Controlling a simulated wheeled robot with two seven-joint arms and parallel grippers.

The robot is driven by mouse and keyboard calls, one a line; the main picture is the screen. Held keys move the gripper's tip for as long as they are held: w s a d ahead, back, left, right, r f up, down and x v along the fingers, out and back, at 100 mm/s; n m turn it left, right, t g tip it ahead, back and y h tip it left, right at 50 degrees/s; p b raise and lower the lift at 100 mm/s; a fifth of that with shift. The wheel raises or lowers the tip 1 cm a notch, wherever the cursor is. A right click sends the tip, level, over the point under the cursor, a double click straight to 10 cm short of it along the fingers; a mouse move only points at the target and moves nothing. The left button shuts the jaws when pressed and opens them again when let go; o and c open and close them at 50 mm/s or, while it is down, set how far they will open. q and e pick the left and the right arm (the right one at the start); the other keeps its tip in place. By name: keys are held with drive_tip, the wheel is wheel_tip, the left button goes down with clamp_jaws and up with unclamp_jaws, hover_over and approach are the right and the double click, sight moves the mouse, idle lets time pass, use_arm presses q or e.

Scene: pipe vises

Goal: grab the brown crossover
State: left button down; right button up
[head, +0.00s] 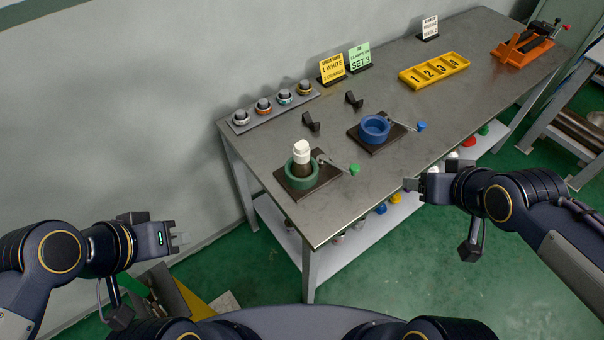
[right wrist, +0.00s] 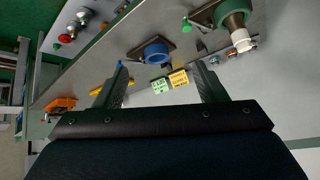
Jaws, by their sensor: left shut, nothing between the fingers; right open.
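A dark brown upright piece (head: 301,169) with a white cap (head: 302,148) stands in the round green vise (head: 292,181) near the table's front left corner; it looks like the brown crossover, though its lower part is hidden in the vise. In the right wrist view the white cap (right wrist: 241,40) shows at the top right beside the green vise (right wrist: 233,14). My left gripper (head: 182,240) is shut and empty, left of the table and well apart from it. My right gripper (head: 408,186) is open and empty off the table's front edge; its fingers show in the right wrist view (right wrist: 162,78).
An empty blue vise (head: 373,128) stands right of the green one, each with a lever handle. Behind are two dark brackets, a rack (head: 272,106) of several fittings and signs. A yellow numbered tray (head: 434,70) and orange vise (head: 524,46) lie farther right. The front table middle is clear.

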drive_tip(key=w+a+f+n+t+b, duration=0.1)
drive_tip(key=w+a+f+n+b, duration=0.1)
drive_tip(key=w+f+b, duration=0.4)
drive_tip(key=n+y+b, duration=0.7)
drive_tip(key=y, duration=0.2)
approach(308, 161)
drive_tip(key=x, duration=0.5)
drive_tip(key=shift+s+f, duration=0.35)
drive_tip(key=shift+f, duration=0.05)
drive_tip(key=shift+n, duration=0.3)
drive_tip(key=b+x, duration=0.1)
drive_tip(key=x, duration=0.2)
drive_tip(key=b+x, duration=0.2)
drive_tip(key=x, duration=0.2)
drive_tip(key=shift+w+a+r, duration=0.1)
drive_tip(key=shift+w, duration=0.35)
use_arm(q)
wheel_tip(308, 161, down, 17)
drive_tip(key=shift+f, duration=0.1)
use_arm(e)
drive_tip(key=shift+c, duration=0.5)
clamp_jaws()
use_arm(q)
drive_tip(key=shift+w, duration=0.1)
use_arm(e)
drive_tip(key=shift+r, duration=0.2)
